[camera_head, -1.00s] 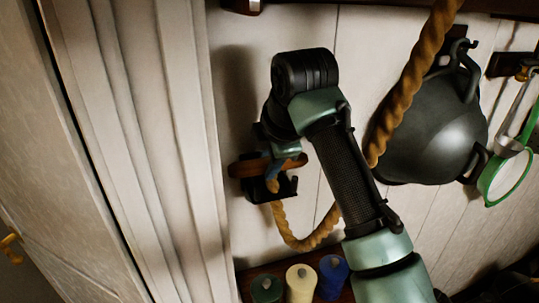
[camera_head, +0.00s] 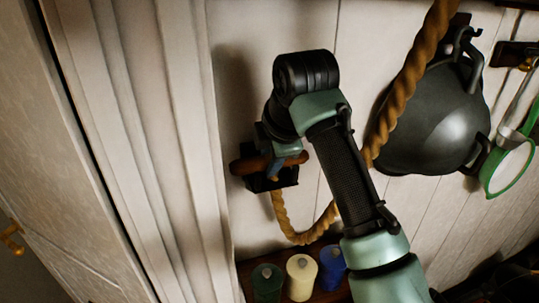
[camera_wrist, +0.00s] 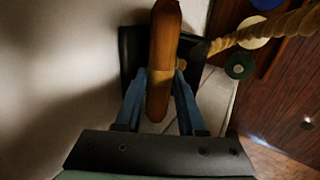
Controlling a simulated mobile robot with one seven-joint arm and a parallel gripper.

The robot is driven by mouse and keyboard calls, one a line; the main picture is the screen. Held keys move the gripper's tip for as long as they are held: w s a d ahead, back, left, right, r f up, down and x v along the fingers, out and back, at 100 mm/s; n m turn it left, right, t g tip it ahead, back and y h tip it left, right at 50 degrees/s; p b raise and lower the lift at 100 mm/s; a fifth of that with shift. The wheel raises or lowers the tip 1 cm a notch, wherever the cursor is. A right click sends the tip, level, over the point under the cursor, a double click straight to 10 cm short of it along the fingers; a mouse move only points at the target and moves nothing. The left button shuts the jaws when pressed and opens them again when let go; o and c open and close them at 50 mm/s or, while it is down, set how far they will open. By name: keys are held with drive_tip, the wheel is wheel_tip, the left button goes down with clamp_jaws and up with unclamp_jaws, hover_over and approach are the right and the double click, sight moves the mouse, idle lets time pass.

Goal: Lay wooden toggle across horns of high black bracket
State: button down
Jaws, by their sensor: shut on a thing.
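The brown wooden toggle (camera_head: 243,166) lies between the blue fingers of my gripper (camera_head: 282,166). In the wrist view the toggle (camera_wrist: 165,50) runs lengthwise between the fingertips (camera_wrist: 160,78), with its far end beyond them. The black bracket (camera_head: 275,182) is on the white wall, directly under the toggle in the head view. In the wrist view the bracket (camera_wrist: 131,48) shows as a dark shape behind the toggle. The toggle hides much of it, so I cannot tell whether the two touch. The horns are not clear.
A thick rope (camera_head: 405,88) hangs in front of a dark pot (camera_head: 435,118) and loops up to the bracket area. Green, cream and blue spools (camera_head: 301,278) stand on a shelf below. A pale door frame (camera_head: 165,150) is to the left.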

drive_tip(key=c, duration=0.5)
unclamp_jaws()
drive_tip(key=shift+o, duration=0.4)
drive_tip(key=shift+r, duration=0.1)
drive_tip(key=shift+c, duration=0.3)
drive_tip(key=shift+o, duration=0.4)
drive_tip(key=shift+r, duration=0.2)
